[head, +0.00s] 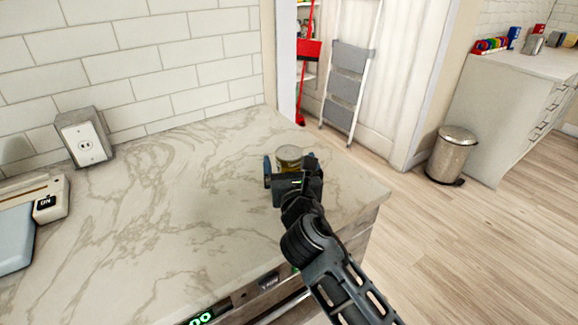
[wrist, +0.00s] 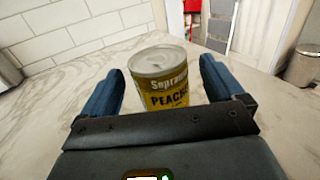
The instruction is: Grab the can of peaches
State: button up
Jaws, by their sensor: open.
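The can of peaches (wrist: 163,85) stands upright on the marble counter, with a yellow label reading "PEACHE" and a silver lid. In the head view the can (head: 289,158) is near the counter's far right corner, and its lower part is hidden behind my gripper. My gripper (wrist: 162,78) is open, with one blue finger on each side of the can in the wrist view. A gap shows between each finger and the can. In the head view my gripper (head: 291,174) sits at the near side of the can, low over the counter.
The marble counter (head: 150,210) is clear around the can. An outlet box (head: 85,137) stands by the tiled wall, and a blue-and-white appliance (head: 25,225) is at the left edge. The counter's right edge drops to the floor, where a metal bin (head: 452,155) stands.

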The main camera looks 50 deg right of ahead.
jog(key=shift+x, duration=1.1)
jog(key=c, duration=1.3)
